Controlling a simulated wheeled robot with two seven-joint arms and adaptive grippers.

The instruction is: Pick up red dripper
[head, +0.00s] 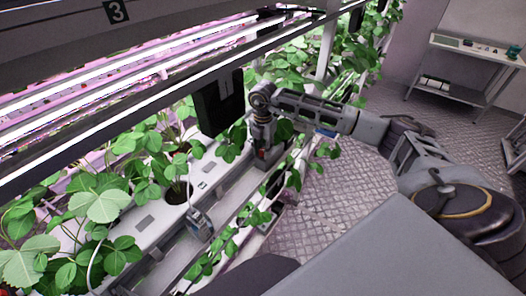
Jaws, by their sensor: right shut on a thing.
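My right gripper (264,140) reaches in from the right and points down at the edge of the white growing trough. It is shut on the red dripper (261,154), of which only a small red patch shows at the fingertips. The rest of the dripper is hidden by the fingers and leaves, and I cannot tell whether it still touches the trough. My left gripper is not in view.
The white trough (152,228) holds several leafy plants (105,205). A small grey-blue device (200,224) sits on its front edge. Bright lamp bars (140,105) hang above, and a dark panel (219,103) hangs beside my gripper. A white table (470,47) stands far right; the floor before it is clear.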

